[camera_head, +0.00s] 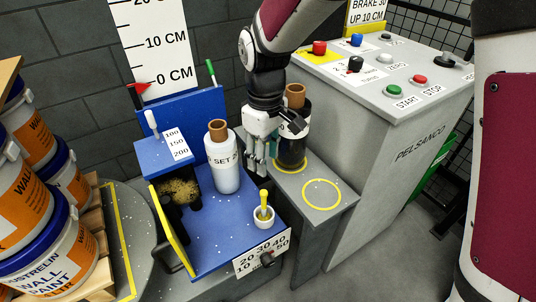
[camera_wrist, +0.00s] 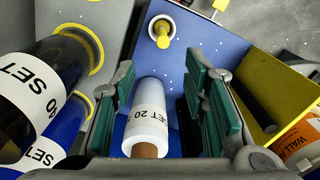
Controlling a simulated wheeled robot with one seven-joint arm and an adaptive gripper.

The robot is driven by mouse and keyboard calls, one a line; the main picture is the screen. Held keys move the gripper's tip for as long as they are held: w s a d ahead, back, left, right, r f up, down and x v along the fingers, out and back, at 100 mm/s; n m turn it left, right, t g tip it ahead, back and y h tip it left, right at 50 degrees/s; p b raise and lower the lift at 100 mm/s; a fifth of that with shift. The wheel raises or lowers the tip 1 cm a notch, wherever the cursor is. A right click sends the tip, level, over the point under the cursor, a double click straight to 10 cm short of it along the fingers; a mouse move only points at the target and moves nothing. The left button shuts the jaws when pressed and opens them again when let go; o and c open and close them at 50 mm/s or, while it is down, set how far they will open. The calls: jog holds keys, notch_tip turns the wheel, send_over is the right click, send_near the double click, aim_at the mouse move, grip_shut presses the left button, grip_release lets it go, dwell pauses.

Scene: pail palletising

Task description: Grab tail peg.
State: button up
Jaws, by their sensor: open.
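A yellow peg (camera_head: 264,198) stands in a small white cup (camera_head: 264,221) near the front right of the blue tray (camera_head: 225,237). In the wrist view the yellow peg (camera_wrist: 164,40) is beyond my fingertips, near the top. No visible label names a tail peg. My gripper (camera_head: 262,158) is open, pointing down, right of a white bottle (camera_head: 222,172) and apart from the peg. In the wrist view the white bottle (camera_wrist: 150,110) appears between the teal finger pads of my gripper (camera_wrist: 160,105); contact cannot be told.
A black bottle (camera_head: 291,148) stands close to the right of my gripper, beside an empty yellow ring (camera_head: 322,194). A green peg (camera_head: 211,70) and a white-topped peg (camera_head: 151,120) stand at the tray's back. Paint pails (camera_head: 60,255) are at left, a control console (camera_head: 390,150) at right.

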aim_at(263, 192)
jog(key=f+b, duration=0.1)
jog(key=f, duration=0.5)
jog(key=f+b, duration=0.1)
jog(key=f, duration=0.2)
jog(key=shift+a+f+b, duration=0.2)
jog(key=shift+a+b, duration=0.05)
jog(key=shift+b, duration=0.1)
jog(key=shift+s+f+b, duration=0.1)
jog(key=shift+f+b, duration=1.2)
jog(key=shift+f, duration=1.35)
jog(key=shift+c, duration=0.5)
grip_shut()
